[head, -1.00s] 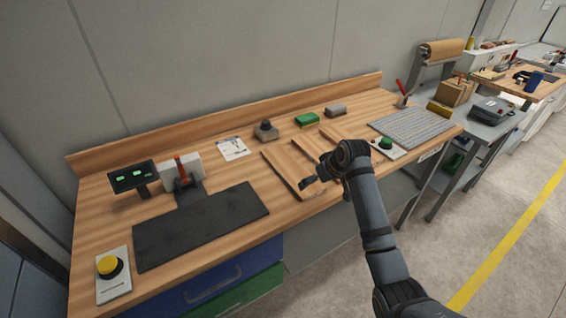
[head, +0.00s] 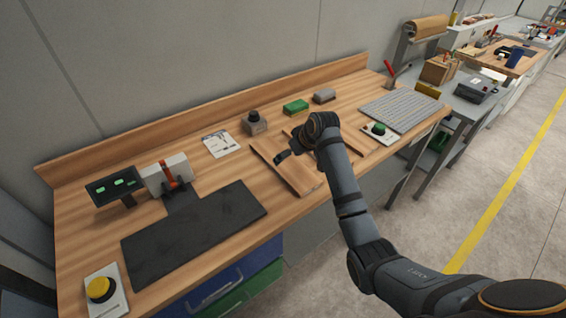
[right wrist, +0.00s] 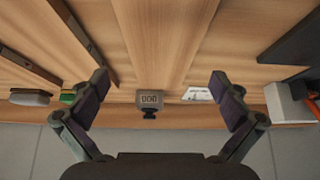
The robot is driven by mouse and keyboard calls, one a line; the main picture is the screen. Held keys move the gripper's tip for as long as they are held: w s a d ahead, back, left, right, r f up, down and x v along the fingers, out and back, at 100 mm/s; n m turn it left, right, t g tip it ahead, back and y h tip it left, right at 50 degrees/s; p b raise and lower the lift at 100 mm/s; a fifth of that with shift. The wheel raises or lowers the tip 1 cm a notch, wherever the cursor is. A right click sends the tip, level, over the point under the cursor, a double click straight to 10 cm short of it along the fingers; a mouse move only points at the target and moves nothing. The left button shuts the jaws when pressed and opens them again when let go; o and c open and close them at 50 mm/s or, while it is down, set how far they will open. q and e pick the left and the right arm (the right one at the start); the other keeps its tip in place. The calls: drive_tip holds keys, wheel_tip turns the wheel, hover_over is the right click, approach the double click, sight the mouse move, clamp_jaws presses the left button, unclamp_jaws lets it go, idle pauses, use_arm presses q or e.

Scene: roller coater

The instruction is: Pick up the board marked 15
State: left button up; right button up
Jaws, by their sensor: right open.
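Light wooden boards lie near the middle of the bench in the head view. The clearest board (head: 300,178) is at the left of the group, and my right arm hides part of the others. No number 15 is readable on any of them. My right gripper (head: 283,157) is over this board, with its fingers pointing left. In the right wrist view my gripper (right wrist: 165,105) is open and empty, its fingers wide apart. A pale board (right wrist: 155,45) runs between them there, below the fingers. My left gripper is not in view.
A grey counter block (head: 255,123), a paper sheet (head: 220,144), a green block (head: 296,107) and a grey block (head: 324,96) stand behind the boards. A dark mat (head: 195,230) lies left. A green button (head: 379,129) and a ribbed plate (head: 402,110) are right.

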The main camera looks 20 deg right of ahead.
sight(286, 163)
drive_tip(key=shift+w+a+f+p, duration=0.2)
drive_tip(key=shift+f+p, duration=0.1)
drive_tip(key=shift+f, duration=0.25)
drive_tip(key=shift+w+a+f+p, duration=0.15)
drive_tip(key=shift+f+p, duration=0.1)
drive_tip(key=shift+f, duration=0.25)
drive_tip(key=shift+x, duration=1.1)
drive_tip(key=shift+f, duration=0.25)
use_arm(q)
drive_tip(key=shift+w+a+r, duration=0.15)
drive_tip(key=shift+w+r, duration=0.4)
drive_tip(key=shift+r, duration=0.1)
use_arm(e)
drive_tip(key=shift+c, duration=0.4)
drive_tip(key=shift+r, duration=0.1)
drive_tip(key=c, duration=1.1)
drive_tip(key=shift+o, duration=0.2)
drive_tip(key=shift+w+r+b, duration=0.1)
drive_tip(key=shift+r+b, duration=0.25)
drive_tip(key=shift+r, duration=0.15)
use_arm(q)
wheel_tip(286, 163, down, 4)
drive_tip(key=b, duration=0.3)
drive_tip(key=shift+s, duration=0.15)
use_arm(e)
drive_tip(key=s+d+r, duration=0.8)
drive_tip(key=s+r, duration=0.3)
drive_tip(key=r, duration=0.1)
drive_tip(key=shift+s, duration=0.3)
